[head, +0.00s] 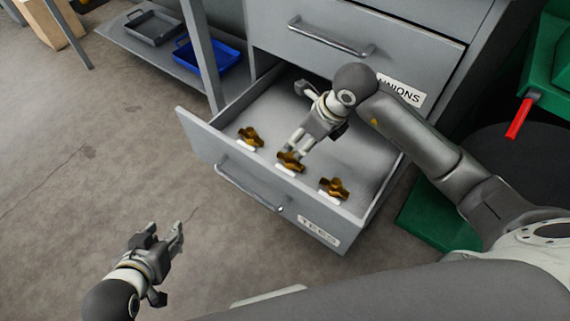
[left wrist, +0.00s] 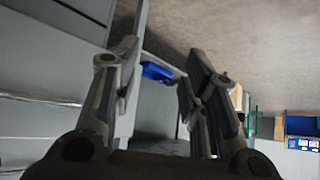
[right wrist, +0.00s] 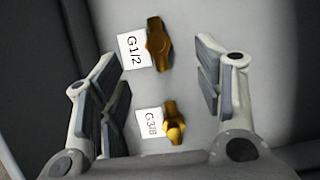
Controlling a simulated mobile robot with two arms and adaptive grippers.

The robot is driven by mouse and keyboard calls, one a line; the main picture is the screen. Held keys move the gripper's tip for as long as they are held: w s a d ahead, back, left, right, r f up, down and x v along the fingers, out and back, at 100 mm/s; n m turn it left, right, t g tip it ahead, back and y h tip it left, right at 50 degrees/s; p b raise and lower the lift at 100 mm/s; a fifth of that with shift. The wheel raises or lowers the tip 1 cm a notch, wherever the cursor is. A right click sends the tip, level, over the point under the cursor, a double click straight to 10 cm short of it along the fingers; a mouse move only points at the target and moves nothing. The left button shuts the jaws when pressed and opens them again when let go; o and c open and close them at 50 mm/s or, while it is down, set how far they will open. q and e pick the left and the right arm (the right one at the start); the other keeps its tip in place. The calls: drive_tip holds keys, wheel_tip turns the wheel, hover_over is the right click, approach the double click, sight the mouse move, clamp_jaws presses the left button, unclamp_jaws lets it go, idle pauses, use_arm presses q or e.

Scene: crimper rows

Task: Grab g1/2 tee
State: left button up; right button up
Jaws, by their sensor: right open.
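Three brass tees lie in a row near the front of the open drawer (head: 225,130), each with a white label. In the right wrist view the G1/2 tee (right wrist: 158,45) lies just ahead of my right fingertips, and the G3/8 tee (right wrist: 172,125) lies lower, between the fingers in the picture. The G1/2 tee seems to be the middle one (head: 290,161) in the head view. My right gripper (head: 296,148) is open and empty, pointing down over it; its fingers partly cover this tee. My left gripper (head: 165,235) is open and empty, outside the drawer.
A closed drawer (head: 340,50) marked UNIONS sits above the TEES drawer. A blue tray (head: 208,58) and a grey tray (head: 153,28) stand on a low shelf. The floor at left is clear.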

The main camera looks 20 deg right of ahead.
sight(291, 154)
drive_tip(key=b+x, duration=0.1)
drive_tip(key=x, duration=0.4)
drive_tip(key=shift+f, duration=0.1)
drive_tip(key=shift+w+a+f+b, duration=0.1)
drive_tip(key=shift+a+f+b, duration=0.1)
drive_tip(key=shift+f+b, duration=0.3)
drive_tip(key=x, duration=0.2)
drive_tip(key=b+x, duration=0.1)
drive_tip(key=x, duration=0.1)
drive_tip(key=shift+s+f, duration=0.15)
drive_tip(key=shift+s, duration=0.05)
drive_tip(key=shift+f, duration=0.25)
use_arm(q)
drive_tip(key=w+d+r+t+h, duration=0.1)
drive_tip(key=w+d+r+t, duration=0.1)
drive_tip(key=w+r+t, duration=0.2)
drive_tip(key=w+d+r+t+h, duration=0.1)
drive_tip(key=w+d+r+t, duration=0.1)
drive_tip(key=r+t, duration=0.3)
wheel_tip(291, 154, up, 4)
drive_tip(key=shift+w+r+m, duration=0.2)
drive_tip(key=shift+w+m, duration=0.1)
drive_tip(key=shift+w, duration=0.6)
use_arm(e)
drive_tip(key=shift+c, duration=0.2)
drive_tip(key=shift+w, duration=0.1)
drive_tip(key=c, duration=1.1)
drive_tip(key=shift+r, duration=0.2)
